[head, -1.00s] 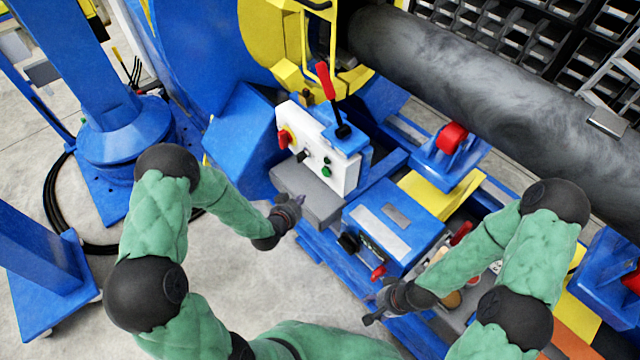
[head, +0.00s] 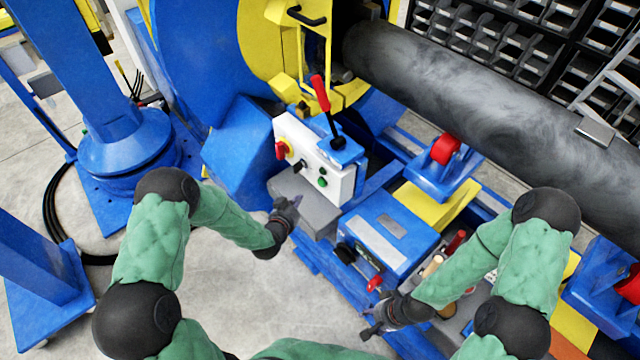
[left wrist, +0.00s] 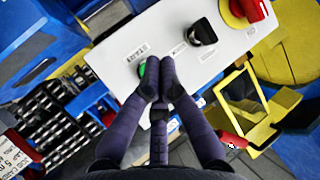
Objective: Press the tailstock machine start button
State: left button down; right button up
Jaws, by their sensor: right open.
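The white control panel (head: 315,165) stands upright on the blue machine. It carries a green button (head: 322,182), a black knob (head: 300,165) and a red and yellow switch (head: 283,150). In the left wrist view the green button (left wrist: 142,68) sits beside a START label (left wrist: 137,53), partly covered by my fingers. My left gripper (head: 296,203) has its fingertips together, empty, in front of the panel and apart from the button in the head view. It also shows in the left wrist view (left wrist: 160,72). My right gripper (head: 370,322) is open near the lower middle.
A red-handled lever (head: 320,93) rises behind the panel. A grey box (head: 305,203) sits below it. A blue box (head: 390,235) stands to the right. A large dark cylinder (head: 480,95) lies at upper right. Bare floor (head: 240,295) is at lower left.

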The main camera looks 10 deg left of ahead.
aim_at(321, 183)
pick_arm(q)
jog(key=w+d+b, duration=0.1)
jog(key=w+d, duration=0.2)
jog(key=w, duration=0.2)
jog(key=shift+d, duration=0.35)
jog(key=shift+d, duration=0.1)
dwell(1.2)
jog(key=shift+w+d+b, duration=0.2)
jog(key=shift+w+b, duration=0.05)
jog(key=shift+b, duration=0.1)
jog(key=shift+w+d, duration=0.25)
jog(key=shift+w, duration=0.1)
dwell(0.8)
dwell(0.3)
jog(key=shift+s+a, duration=0.5)
jog(key=shift+s, duration=0.2)
